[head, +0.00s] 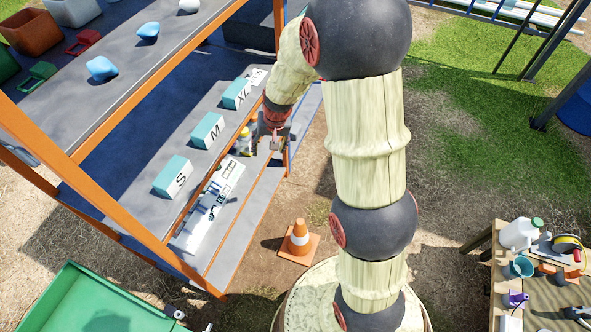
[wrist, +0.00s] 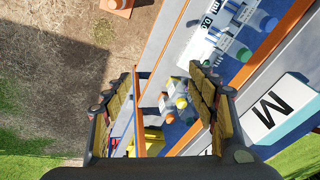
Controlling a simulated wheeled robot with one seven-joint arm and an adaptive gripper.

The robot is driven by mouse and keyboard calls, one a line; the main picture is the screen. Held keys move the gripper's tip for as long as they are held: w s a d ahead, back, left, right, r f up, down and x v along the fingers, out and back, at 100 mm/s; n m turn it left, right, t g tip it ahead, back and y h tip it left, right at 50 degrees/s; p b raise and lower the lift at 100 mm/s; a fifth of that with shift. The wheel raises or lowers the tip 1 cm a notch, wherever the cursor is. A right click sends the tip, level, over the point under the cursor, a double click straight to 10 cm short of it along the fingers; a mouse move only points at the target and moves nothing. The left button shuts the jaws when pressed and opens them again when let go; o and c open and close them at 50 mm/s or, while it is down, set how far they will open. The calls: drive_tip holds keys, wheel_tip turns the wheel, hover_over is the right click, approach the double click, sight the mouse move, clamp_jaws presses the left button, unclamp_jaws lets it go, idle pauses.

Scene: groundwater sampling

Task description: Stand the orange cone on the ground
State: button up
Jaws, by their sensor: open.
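The orange cone (head: 299,240) has a white band and a square orange base. In the head view it stands upright on the bare ground, beside the right edge of the lower shelf. It also shows, cut off, at the top edge of the wrist view (wrist: 117,5). My gripper (head: 270,147) is over the shelf, above and to the left of the cone in the head view, and apart from it. In the wrist view my gripper (wrist: 168,92) has its two fingers spread with nothing held between them. Small bottles (wrist: 180,103) show beyond the fingers.
The shelf rack (head: 225,255) holds boxes marked S (head: 172,176), M (head: 207,130) and XL (head: 236,94). A green bin (head: 95,300) is at lower left. A wooden table (head: 548,300) with a white jug (head: 518,234) is at lower right. Dirt and grass at right are mostly open.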

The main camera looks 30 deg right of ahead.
drive_tip(key=s+a+r+n+t, duration=0.1)
drive_tip(key=s+a+r+n, duration=0.1)
drive_tip(key=s+r, duration=0.55)
drive_tip(key=s+a+r+n, duration=0.1)
drive_tip(key=s+a+r, duration=0.25)
drive_tip(key=r, duration=0.75)
drive_tip(key=s+r+n+t, duration=0.1)
drive_tip(key=s+r, duration=0.2)
drive_tip(key=s, duration=0.5)
drive_tip(key=s+r+n, duration=0.1)
drive_tip(key=s+r, duration=0.3)
drive_tip(key=s, duration=0.4)
drive_tip(key=shift+s+a+t+h, duration=0.3)
drive_tip(key=shift+s+t+h, duration=0.05)
drive_tip(key=shift+t+h, duration=0.05)
